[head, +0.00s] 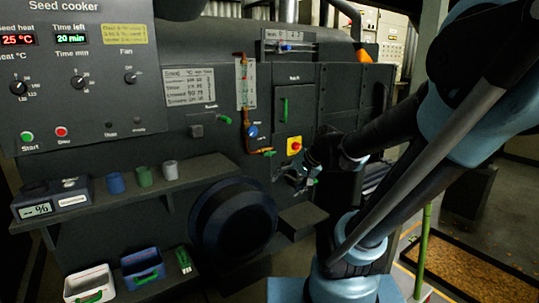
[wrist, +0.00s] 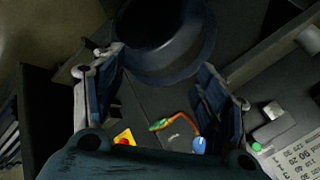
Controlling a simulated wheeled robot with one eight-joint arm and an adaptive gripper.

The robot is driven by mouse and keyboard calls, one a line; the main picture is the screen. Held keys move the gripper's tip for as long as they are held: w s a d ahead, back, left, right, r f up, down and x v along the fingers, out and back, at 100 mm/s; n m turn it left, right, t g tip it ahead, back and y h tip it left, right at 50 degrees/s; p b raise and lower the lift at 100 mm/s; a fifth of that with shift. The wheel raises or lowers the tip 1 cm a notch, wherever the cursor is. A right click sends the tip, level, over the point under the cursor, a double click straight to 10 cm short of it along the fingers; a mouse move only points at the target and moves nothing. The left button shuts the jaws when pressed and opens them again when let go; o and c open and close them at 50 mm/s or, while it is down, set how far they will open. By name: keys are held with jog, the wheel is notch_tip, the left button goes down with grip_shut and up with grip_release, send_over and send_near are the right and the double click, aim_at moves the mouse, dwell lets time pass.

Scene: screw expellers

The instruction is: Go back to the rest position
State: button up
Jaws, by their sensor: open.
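My gripper (head: 300,178) is in front of the dark machine's front panel in the head view, close to the red knob on a yellow plate (head: 294,145). In the wrist view my gripper (wrist: 155,92) has its two fingers spread wide apart with nothing between them. Beyond the fingers, the wrist view shows the panel with an orange pipe with a green handle (wrist: 178,123), a blue knob (wrist: 199,145) and the red and yellow knob (wrist: 125,137). My arm reaches in from the right side of the head view.
The seed cooker control box (head: 85,75) is at upper left. A shelf (head: 130,190) below it bears small cups (head: 145,176) and a meter (head: 52,200). A round dark drum (head: 234,220) juts out below. White (head: 88,284) and blue (head: 142,267) bins stand low. A green post (head: 423,250) stands at right.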

jog(key=s+d+f+n+g+h, duration=0.1)
jog(key=s+d+f+h, duration=0.1)
jog(key=s+d, duration=0.4)
jog(key=s+d+f+n+g+h, duration=0.2)
jog(key=s+d, duration=0.4)
jog(key=s, duration=0.3)
notch_tip(320, 180, down, 2)
jog(key=shift+d+f+g+h, duration=0.15)
jog(key=shift+g+h, duration=0.15)
jog(key=shift+h, duration=0.5)
jog(key=shift+w+f, duration=0.15)
jog(key=shift+w, duration=0.3)
